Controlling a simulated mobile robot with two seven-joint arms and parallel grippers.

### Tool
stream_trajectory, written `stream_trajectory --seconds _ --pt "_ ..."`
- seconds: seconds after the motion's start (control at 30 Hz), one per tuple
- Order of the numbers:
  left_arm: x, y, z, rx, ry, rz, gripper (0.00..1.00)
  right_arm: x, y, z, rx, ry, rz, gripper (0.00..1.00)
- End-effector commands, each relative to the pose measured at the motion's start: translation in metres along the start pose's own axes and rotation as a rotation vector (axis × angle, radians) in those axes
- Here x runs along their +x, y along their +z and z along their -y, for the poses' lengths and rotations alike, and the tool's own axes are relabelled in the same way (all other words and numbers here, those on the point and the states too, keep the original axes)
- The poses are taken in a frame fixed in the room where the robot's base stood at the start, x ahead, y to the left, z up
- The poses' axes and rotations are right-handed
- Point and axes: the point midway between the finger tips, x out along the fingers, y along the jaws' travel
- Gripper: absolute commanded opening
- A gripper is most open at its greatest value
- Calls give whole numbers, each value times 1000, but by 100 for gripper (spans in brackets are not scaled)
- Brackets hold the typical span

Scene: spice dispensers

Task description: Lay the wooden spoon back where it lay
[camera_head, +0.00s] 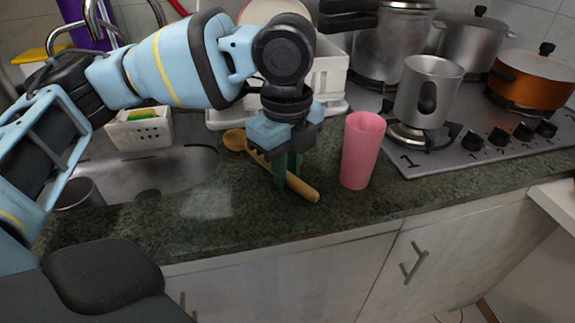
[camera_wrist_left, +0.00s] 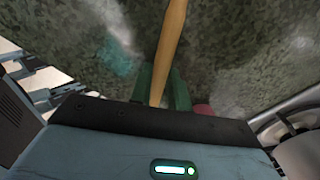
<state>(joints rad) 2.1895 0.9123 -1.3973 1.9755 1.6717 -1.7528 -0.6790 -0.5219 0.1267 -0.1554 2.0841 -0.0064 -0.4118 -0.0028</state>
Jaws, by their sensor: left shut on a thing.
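The wooden spoon (camera_head: 303,188) is light brown. In the head view it runs slantwise on or just above the dark green counter, bowl at the upper left and handle end at the lower right. My left gripper (camera_head: 288,177) points down and is shut on its handle, hiding part of it. In the left wrist view the spoon (camera_wrist_left: 172,40) passes between the green fingers of my left gripper (camera_wrist_left: 163,82). I cannot tell whether the spoon touches the counter (camera_head: 225,220). My right gripper is not in view.
A pink cup (camera_head: 362,150) stands close to the right of the gripper. A steel sink (camera_head: 185,165) with a white sponge holder (camera_head: 138,131) is at left. A white dish rack (camera_head: 328,75) is behind. A stove (camera_head: 480,140) with several pots is at right. The front counter strip is clear.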

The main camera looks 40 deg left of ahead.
Motion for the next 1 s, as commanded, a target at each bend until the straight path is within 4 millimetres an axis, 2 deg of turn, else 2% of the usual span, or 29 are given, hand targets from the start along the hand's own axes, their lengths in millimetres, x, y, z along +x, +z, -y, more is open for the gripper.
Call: stream_trajectory --seconds 0.07,0.1,0.3,0.63,1.0 --pt "0 0 0 0 -1 0 0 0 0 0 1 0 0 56" --pt "0 0 0 0 -1 0 21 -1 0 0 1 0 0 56" --pt "0 0 0 0 -1 0 44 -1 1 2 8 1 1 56" --pt "-6 0 0 0 -1 0 44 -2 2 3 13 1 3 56" --pt "-61 0 0 0 -3 -1 44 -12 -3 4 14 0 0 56"
